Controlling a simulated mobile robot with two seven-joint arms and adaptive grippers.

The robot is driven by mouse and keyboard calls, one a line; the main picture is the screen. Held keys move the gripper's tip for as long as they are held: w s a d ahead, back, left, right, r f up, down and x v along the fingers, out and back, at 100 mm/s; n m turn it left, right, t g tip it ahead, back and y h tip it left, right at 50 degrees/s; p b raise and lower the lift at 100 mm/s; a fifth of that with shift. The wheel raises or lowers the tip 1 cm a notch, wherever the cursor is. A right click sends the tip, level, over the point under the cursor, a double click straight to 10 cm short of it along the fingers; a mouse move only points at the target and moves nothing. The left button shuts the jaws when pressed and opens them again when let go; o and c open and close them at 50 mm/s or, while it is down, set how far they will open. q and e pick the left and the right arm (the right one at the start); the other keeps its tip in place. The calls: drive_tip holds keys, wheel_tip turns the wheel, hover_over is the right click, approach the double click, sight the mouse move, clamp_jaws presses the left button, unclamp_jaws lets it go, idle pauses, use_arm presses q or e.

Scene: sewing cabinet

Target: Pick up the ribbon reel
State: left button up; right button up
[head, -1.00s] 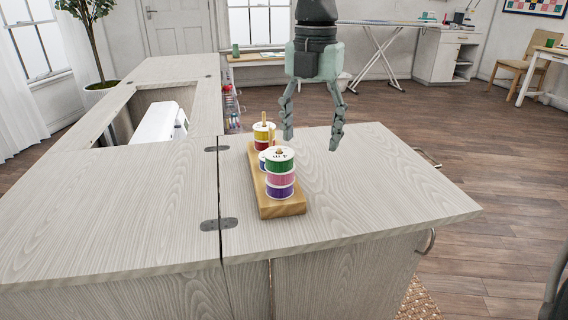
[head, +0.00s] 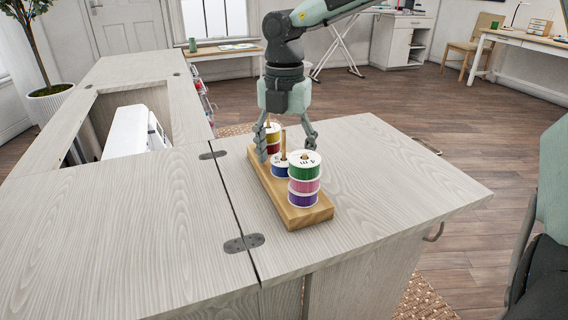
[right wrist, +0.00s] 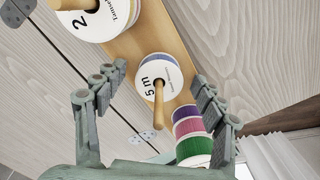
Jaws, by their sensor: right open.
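A wooden stand (head: 297,217) with pegs holds ribbon reels on the cabinet top. At its near end stand stacked green (head: 304,170), pink (head: 303,185) and purple (head: 302,198) reels. A single blue reel (head: 280,170) sits low on the middle peg, and red and yellow reels (head: 273,141) are at the far end. My right gripper (head: 286,156) is open above the stand, its fingers on either side of the middle peg. In the right wrist view the blue reel's white "5 m" face (right wrist: 160,80) lies between and beyond the open fingers (right wrist: 168,108). My left gripper is not in view.
The pale wooden cabinet top (head: 400,180) is clear to the right of the stand. Metal hinges (head: 243,243) cross the seam at left. A white sewing machine (head: 135,132) sits in the cabinet opening at left.

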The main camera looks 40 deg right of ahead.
drive_tip(key=c, duration=1.1)
drive_tip(key=shift+r, duration=0.1)
wheel_tip(320, 180, up, 18)
drive_tip(key=shift+f, duration=0.1)
idle(0.4)
